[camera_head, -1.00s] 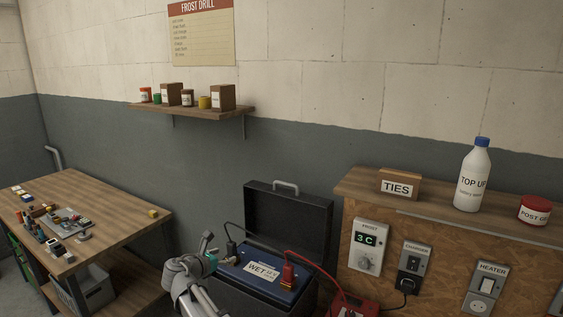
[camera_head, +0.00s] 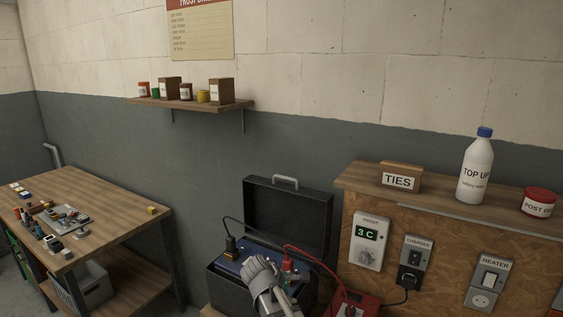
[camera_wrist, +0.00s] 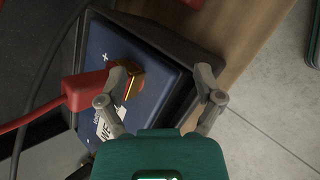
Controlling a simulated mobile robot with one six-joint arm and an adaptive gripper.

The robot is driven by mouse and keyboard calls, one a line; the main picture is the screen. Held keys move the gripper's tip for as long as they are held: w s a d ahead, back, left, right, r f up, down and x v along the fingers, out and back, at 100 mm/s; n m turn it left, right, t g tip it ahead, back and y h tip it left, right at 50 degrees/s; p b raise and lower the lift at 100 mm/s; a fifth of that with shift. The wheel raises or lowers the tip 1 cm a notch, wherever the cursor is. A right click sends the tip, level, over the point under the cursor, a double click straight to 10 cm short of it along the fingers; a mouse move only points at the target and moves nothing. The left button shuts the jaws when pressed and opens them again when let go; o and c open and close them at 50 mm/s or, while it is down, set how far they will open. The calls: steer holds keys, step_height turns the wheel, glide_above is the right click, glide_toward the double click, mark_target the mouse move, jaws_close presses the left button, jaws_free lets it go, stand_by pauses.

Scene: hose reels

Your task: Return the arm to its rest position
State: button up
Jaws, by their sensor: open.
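My gripper (camera_wrist: 160,82) is open in the wrist view, with nothing visible held between its fingers. It hangs over the blue battery (camera_wrist: 108,42) in the black case. The left finger overlaps the brass-coloured terminal (camera_wrist: 133,82) in the picture; I cannot tell whether they touch. The right finger is over the case's rim. A red clamp (camera_wrist: 86,91) sits beside the terminal, its red cable running left. In the head view my wrist is in front of the battery (camera_head: 231,267) and hides its middle and label; the fingertips are hard to make out there.
The case's black lid (camera_head: 288,215) stands open behind the battery. A red box (camera_head: 357,303) is to the right. A wooden counter (camera_head: 440,200) at the right carries a TIES box, a white bottle and a red tub. A cluttered workbench (camera_head: 115,215) stands at the left.

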steer(key=s+d+f+m+g+y+b, duration=0.1)
steer(key=s+d+f+m+g+y, duration=0.1)
steer(key=s+d+m, duration=0.5)
steer(key=s+d+f+m+g+y+b, duration=0.2)
steer(key=s+d+f+m+g+y, duration=0.1)
steer(key=s+d+f+m, duration=0.3)
steer(key=shift+s+d+m+y, duration=0.35)
steer(key=shift+s+m+y, duration=0.45)
steer(key=shift+s+m, duration=0.65)
steer(key=shift+w+d, duration=0.1)
steer(key=shift+w, duration=0.1)
